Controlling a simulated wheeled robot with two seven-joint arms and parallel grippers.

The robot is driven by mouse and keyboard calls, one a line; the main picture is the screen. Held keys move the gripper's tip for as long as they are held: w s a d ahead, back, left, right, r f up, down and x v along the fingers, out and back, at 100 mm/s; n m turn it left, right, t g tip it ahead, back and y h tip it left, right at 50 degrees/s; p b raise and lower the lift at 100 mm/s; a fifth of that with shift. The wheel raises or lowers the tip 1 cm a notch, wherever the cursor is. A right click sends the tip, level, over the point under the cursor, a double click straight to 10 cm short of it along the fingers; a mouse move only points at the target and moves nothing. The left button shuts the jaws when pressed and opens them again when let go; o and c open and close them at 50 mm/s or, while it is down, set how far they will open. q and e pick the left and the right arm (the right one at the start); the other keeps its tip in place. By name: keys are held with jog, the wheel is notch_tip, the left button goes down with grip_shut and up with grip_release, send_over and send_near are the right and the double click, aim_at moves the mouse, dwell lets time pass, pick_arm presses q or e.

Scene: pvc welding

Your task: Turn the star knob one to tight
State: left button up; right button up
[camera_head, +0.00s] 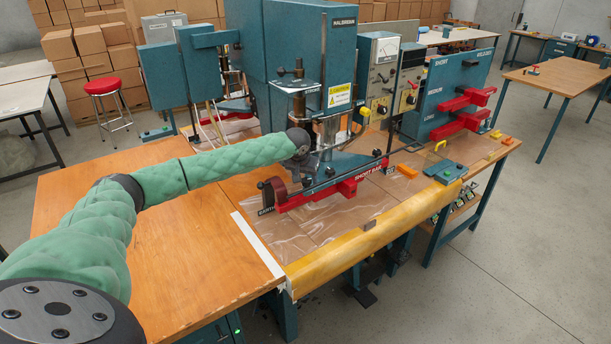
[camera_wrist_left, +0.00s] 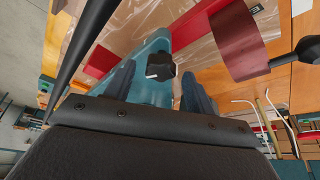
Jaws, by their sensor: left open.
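A black star knob (camera_wrist_left: 160,66) shows in the left wrist view, in front of a teal machine part (camera_wrist_left: 150,45). My left gripper (camera_wrist_left: 158,78) is open, with one dark finger on each side of the knob in that picture. The fingers appear apart from the knob; I cannot tell how far beyond the fingertips it lies. In the head view my left gripper (camera_head: 304,160) is at the front of the teal welding press (camera_head: 285,50), above the red bar (camera_head: 325,190). The knob is not clearly visible there, and the arm end hides part of the press.
A dark red curved piece (camera_head: 275,192) stands at the bar's left end, close to my gripper. A thin black rod (camera_head: 350,172) runs above the bar. Clear plastic sheet (camera_head: 325,218) lies on the bench. The wooden table (camera_head: 200,255) at left is clear below my arm.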

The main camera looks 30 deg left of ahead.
pick_arm(q)
jog(key=shift+w+f, duration=0.1)
jog(key=shift+f, duration=0.25)
jog(key=shift+c, duration=0.4)
jog(key=c, duration=0.9)
